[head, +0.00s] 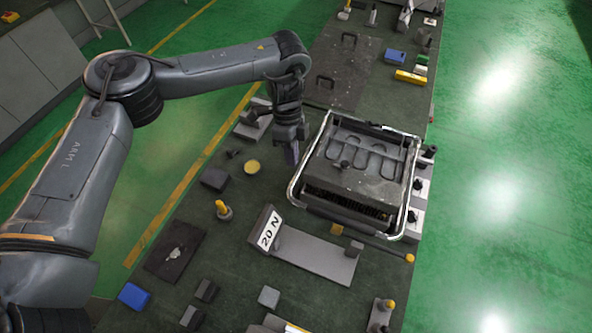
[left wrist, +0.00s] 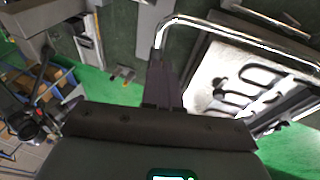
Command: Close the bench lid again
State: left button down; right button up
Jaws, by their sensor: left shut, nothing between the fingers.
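A grey unit with dark looped heating elements (head: 365,158) sits on the bench inside a chrome tube frame (head: 316,151). Its looped elements also show in the left wrist view (left wrist: 245,92), beside the chrome bar (left wrist: 240,36). A dark flat panel with two handles (head: 345,62) lies on the bench behind it; I cannot tell which part is the bench lid. My left gripper (head: 291,155) is shut and empty, pointing down just left of the chrome frame. In the left wrist view its fingers (left wrist: 160,72) overlap the frame's corner; contact is unclear. My right gripper is out of view.
Several small blocks and yellow-topped knobs (head: 222,208) stand at the left. Blue (head: 395,55) and yellow (head: 410,77) items lie at the back right.

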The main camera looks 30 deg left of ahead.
aim_at(296, 200)
pick_arm(q)
jog(key=p+x, duration=0.1)
jog(key=x, duration=1.2)
jog(key=shift+s+d, duration=0.1)
jog(key=shift+d, duration=0.05)
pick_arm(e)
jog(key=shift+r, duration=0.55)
pick_arm(q)
jog(key=shift+f, duration=0.1)
